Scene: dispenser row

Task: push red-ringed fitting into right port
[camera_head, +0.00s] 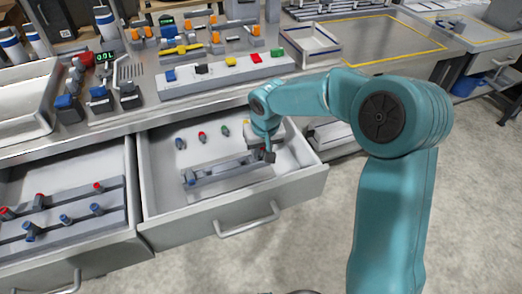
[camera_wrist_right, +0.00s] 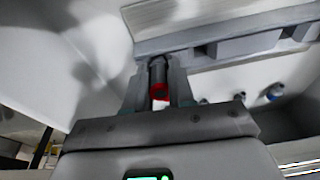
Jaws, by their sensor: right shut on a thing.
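My right gripper (camera_head: 266,155) is over the right end of a grey bar (camera_head: 225,171) inside the open middle drawer. In the right wrist view the gripper (camera_wrist_right: 160,92) is shut on a dark fitting with a red ring (camera_wrist_right: 159,92). The fitting's far end reaches the edge of the grey bar (camera_wrist_right: 225,26); I cannot tell whether it is in a port or only near it. In the head view my gripper hides the right port and the held fitting. My left gripper is out of view.
A second open drawer (camera_head: 65,249) with filled bars is at left. The worktop above is crowded.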

